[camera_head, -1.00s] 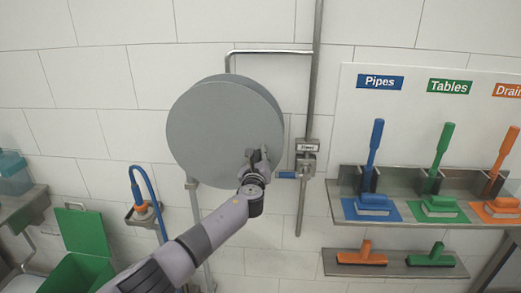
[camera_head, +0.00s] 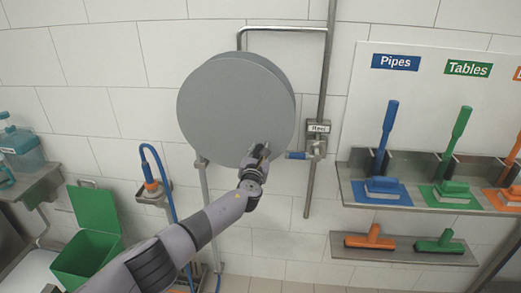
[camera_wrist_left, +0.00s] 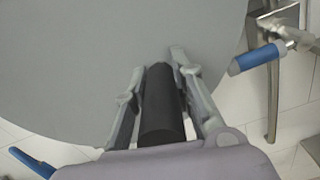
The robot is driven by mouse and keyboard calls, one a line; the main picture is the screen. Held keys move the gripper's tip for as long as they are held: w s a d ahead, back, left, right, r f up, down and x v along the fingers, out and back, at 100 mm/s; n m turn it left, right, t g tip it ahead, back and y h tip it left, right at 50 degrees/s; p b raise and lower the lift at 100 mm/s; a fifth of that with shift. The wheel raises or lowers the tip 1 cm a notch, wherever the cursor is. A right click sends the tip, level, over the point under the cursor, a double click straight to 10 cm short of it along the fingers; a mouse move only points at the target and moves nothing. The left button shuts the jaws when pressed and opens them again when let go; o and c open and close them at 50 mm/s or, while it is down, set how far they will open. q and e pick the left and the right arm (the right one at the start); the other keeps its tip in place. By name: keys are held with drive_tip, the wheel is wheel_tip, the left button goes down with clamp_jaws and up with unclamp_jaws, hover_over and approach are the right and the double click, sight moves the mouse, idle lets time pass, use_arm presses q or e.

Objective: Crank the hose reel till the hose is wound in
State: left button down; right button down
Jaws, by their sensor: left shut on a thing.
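The hose reel (camera_head: 228,108) is a large grey round drum on the tiled wall; its flat face also fills much of the left wrist view (camera_wrist_left: 70,60). My left gripper (camera_head: 259,154) is at the lower right of the drum's face. In the left wrist view my left gripper (camera_wrist_left: 160,95) is shut on a black crank handle (camera_wrist_left: 160,105), with one finger on each side of it. My right gripper is not in view.
A valve with a blue lever (camera_head: 297,155) sits on the pipe just right of the drum, close to my left gripper. A green bin (camera_head: 88,255) stands at the lower left.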

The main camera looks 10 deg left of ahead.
use_arm(q)
drive_tip(key=shift+d+f, duration=0.1)
drive_tip(key=shift+f, duration=0.05)
drive_tip(key=c, duration=1.3)
unclamp_jaws()
drive_tip(key=shift+s, duration=0.1)
drive_tip(key=shift+c, duration=0.2)
drive_tip(key=shift+s+d+f, duration=0.15)
drive_tip(key=shift+f, duration=0.1)
drive_tip(key=shift+s+d+f, duration=0.15)
drive_tip(key=shift+s+f, duration=0.15)
drive_tip(key=shift+f, duration=0.2)
drive_tip(key=s+a+r, duration=0.1)
drive_tip(key=s+r, duration=0.1)
drive_tip(key=s, duration=0.9)
drive_tip(key=shift+a, duration=0.35)
